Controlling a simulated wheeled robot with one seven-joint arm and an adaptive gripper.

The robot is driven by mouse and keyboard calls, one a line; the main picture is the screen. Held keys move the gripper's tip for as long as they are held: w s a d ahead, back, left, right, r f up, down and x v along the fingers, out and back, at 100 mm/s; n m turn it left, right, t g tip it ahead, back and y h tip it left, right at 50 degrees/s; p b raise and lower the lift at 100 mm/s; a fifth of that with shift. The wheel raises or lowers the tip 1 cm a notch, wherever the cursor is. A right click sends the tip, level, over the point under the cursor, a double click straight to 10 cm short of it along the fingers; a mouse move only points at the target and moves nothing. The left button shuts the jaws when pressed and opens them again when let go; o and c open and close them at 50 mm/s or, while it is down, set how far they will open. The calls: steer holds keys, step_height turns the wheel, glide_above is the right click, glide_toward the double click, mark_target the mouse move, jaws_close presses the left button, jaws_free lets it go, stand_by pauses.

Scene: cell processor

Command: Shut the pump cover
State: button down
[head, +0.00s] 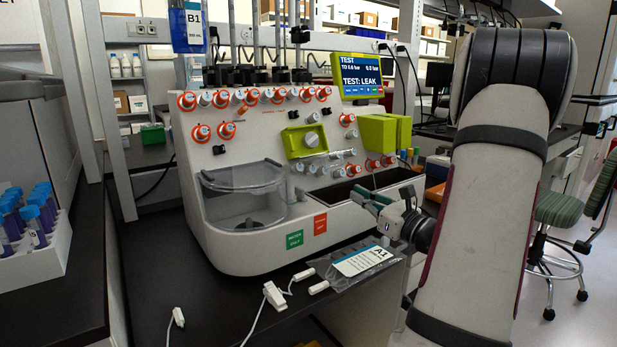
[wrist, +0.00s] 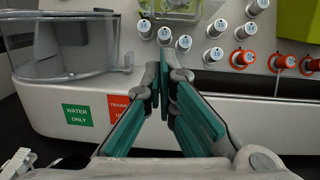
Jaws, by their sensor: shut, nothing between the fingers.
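A lime-green pump housing (head: 306,141) with a grey rotor knob sits on the front panel of the white cell processor (head: 240,240). Its lower part shows at the top of the wrist view (wrist: 172,10). A lime-green box-like part (head: 377,134) stands out from the panel to its right and shows at the wrist view's upper right corner (wrist: 298,20). I cannot tell which lime part is the cover or how it is hinged. My gripper (head: 364,196) is shut and empty, in front of the machine's lower right, below and apart from both. Its teal fingers (wrist: 167,75) come together in the wrist view.
A clear round basin (head: 243,190) stands at the machine's left front. Orange-ringed knobs (head: 187,101) and grey knobs crowd the panel. A labelled bag (head: 366,260) and white clamps (head: 274,295) lie on the dark bench. A tube rack (head: 35,240) is at far left.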

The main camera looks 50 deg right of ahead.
mark_target(327, 155)
steer(key=w+d+r+m+h+b, duration=0.1)
steer(key=w+d, duration=0.2)
steer(key=w, duration=0.5)
steer(key=shift+w, duration=0.3)
steer(key=shift+d+r, duration=0.15)
steer(key=shift+r, duration=0.05)
steer(key=shift+s+r+g+p, duration=0.15)
steer(key=shift+r+g+p, duration=0.15)
steer(key=shift+p, duration=0.45)
